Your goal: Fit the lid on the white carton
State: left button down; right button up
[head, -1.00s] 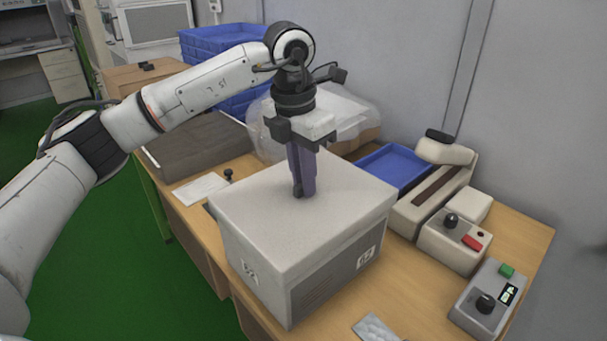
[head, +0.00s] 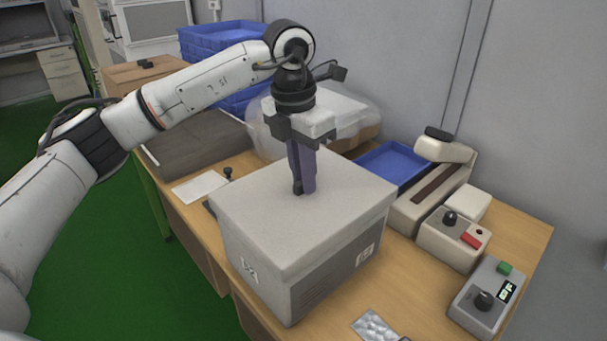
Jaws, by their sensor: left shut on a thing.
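The white carton (head: 325,283) stands on the wooden table, with labels and a vented grey panel on its sides. A pale grey, flat-topped lid (head: 250,200) lies over its top, its rim reaching down the upper sides. I cannot tell whether it is fully seated. My left gripper (head: 303,188) points straight down at the middle of the lid and is shut, its purple fingers meeting the lid's top. What they grip is mostly hidden by the fingers; it appears to be part of the lid. My right gripper is not in view.
A blue tray (head: 392,165), a beige device (head: 432,195) and two control boxes (head: 455,238) (head: 487,297) stand right of the carton. A silver packet (head: 376,326) lies in front. A dark grey case (head: 200,150) and white paper (head: 200,188) lie left. A wrapped package (head: 350,118) is behind.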

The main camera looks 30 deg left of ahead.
pick_arm(q)
jog(key=shift+f+b, duration=1)
jog(key=shift+f, duration=0.8)
dwell(1.9)
jog(key=c, duration=1.2)
grip_release()
jog(key=shift+r, duration=0.15)
jog(key=shift+r+p, duration=2.65)
jog(key=shift+r, duration=0.75)
grip_shut()
